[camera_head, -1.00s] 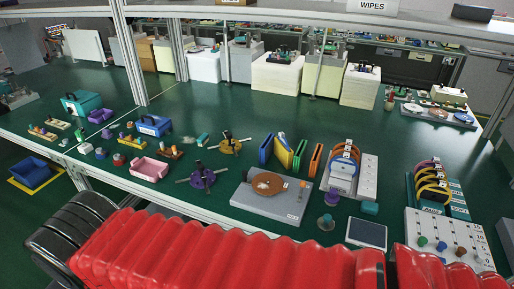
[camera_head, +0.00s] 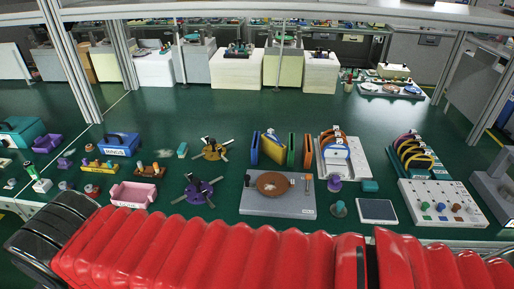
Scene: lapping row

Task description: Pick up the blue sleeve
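A blue sleeve (camera_head: 255,148) stands upright on the green bench top, near the middle of the view. It is thin and is the leftmost of a short row of upright sleeves. A wider yellow sleeve (camera_head: 273,149) leans just right of it, then a green one (camera_head: 291,150) and an orange one (camera_head: 307,150). My gripper is not in view, so its state and its place relative to the blue sleeve do not show.
A grey plate with a brown disc (camera_head: 273,184) lies in front of the sleeves. A white rack (camera_head: 362,163) stands to their right. Left are a yellow spoked fixture (camera_head: 212,149) and a purple one (camera_head: 199,190). Bench behind the sleeves is clear.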

